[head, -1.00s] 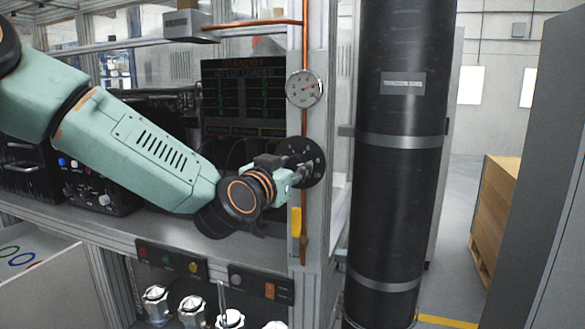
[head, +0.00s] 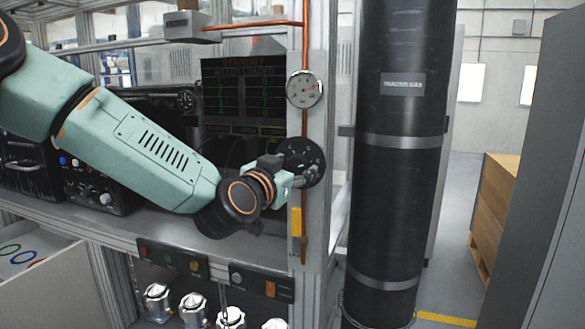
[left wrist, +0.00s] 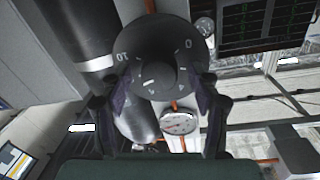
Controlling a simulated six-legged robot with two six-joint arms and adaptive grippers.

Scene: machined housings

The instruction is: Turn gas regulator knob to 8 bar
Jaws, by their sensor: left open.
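The regulator knob (head: 303,156) is a dark round dial on the grey post, partly hidden by my left gripper. In the left wrist view its dial (left wrist: 150,45) carries white numbers, with 10 and 0 readable, around a raised centre. A round pressure gauge (head: 304,89) is above the knob on the same post; it also shows in the left wrist view (left wrist: 178,123). My left gripper (head: 304,177) is open in front of the dial, its fingers (left wrist: 165,92) on either side of the raised centre. I cannot tell whether they touch it. My right gripper is not in view.
A tall black gas cylinder (head: 402,170) stands right of the post. A copper pipe (head: 304,40) runs down the post. A dark display (head: 243,95) is behind my arm. Several silver knobs (head: 158,302) sit below the shelf. A wooden crate (head: 497,215) stands at the right.

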